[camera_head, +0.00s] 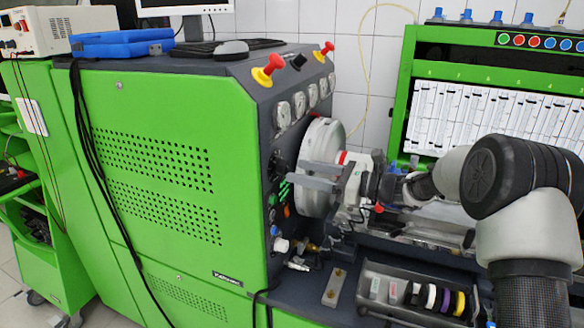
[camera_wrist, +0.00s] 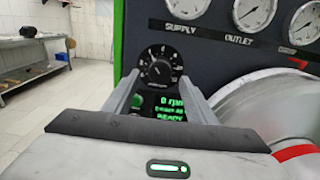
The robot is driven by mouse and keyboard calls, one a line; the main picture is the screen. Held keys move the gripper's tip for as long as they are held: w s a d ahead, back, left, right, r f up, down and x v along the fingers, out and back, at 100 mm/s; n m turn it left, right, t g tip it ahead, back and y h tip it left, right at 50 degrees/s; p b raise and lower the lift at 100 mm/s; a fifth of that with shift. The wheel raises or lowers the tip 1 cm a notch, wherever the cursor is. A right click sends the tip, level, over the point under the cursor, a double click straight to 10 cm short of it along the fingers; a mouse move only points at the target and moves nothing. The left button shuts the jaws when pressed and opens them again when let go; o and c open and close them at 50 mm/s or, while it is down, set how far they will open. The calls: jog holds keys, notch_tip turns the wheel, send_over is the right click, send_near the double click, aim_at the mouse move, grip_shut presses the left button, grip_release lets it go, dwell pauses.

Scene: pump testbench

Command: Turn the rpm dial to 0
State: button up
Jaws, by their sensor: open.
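The rpm dial (camera_wrist: 158,66) is a round black knob with white scale marks on the dark panel. Its pointer is too small to read surely. Just below it, a display (camera_wrist: 170,105) shows green text that looks like "0 rpm" and "READY", partly covered by my gripper. My gripper (camera_wrist: 160,80) is open, with one finger to the left and one to the right of the dial. I cannot tell whether the fingers touch it. In the head view my gripper (camera_head: 293,171) reaches left to the machine's control panel, and the dial is hard to make out there.
Pressure gauges (camera_wrist: 255,14) labelled supply and outlet sit above and right of the dial. A large pale round housing (camera_head: 322,150) stands close beside my gripper. Red and yellow emergency buttons (camera_head: 267,70) are on top of the green machine (camera_head: 165,110). A rack of coloured rings (camera_head: 430,297) lies below.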

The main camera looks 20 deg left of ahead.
aim_at(288, 169)
jog(key=shift+w+a, duration=0.15)
jog(key=shift+a, duration=1.65)
jog(key=c, duration=1)
jog(key=shift+c, duration=0.2)
jog(key=shift+f+b, duration=0.1)
jog(key=shift+b, duration=0.2)
